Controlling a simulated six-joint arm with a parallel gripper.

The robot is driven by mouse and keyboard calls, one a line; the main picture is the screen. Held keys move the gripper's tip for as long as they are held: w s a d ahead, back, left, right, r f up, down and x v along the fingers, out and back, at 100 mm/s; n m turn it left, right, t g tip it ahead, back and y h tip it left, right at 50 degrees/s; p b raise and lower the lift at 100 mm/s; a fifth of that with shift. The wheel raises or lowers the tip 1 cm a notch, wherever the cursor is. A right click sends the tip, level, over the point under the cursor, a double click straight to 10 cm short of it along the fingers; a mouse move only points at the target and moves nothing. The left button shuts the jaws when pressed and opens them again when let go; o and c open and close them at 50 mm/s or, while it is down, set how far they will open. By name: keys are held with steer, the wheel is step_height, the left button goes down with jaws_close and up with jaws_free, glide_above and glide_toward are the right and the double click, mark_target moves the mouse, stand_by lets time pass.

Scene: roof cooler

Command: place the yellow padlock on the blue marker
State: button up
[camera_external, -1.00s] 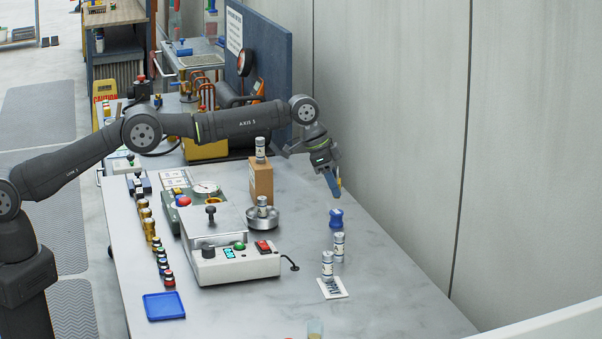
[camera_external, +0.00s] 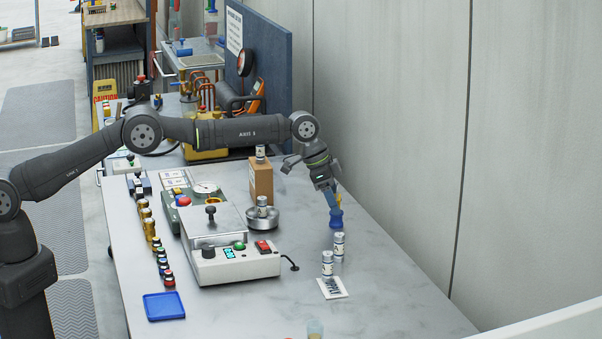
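My gripper (camera_external: 333,203) points down, its narrow blue fingers right above or at a small waisted blue object (camera_external: 336,219) on the right side of the table. I cannot tell whether the fingers touch it or how far apart they are. A small yellowish patch shows beside the fingers, too small to identify. I cannot make out a yellow padlock clearly. Nothing is labelled as the blue marker; a flat blue square tray (camera_external: 164,307) lies empty at the table's front left.
Two white-and-grey canisters (camera_external: 338,246) stand just in front of the gripper, one by a white printed card (camera_external: 333,288). A cardboard box (camera_external: 261,181) with a canister on top, a metal dish (camera_external: 262,219) and a scale-like device (camera_external: 235,265) stand left.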

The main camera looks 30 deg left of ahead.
steer(key=shift+r, duration=0.1)
steer(key=v, duration=1.2)
steer(key=x, duration=1.2)
steer(key=shift+r, duration=1.3)
steer(key=shift+f, duration=0.15)
step_height(320, 180, down, 2)
steer(key=v, duration=1)
steer(key=shift+a, duration=0.2)
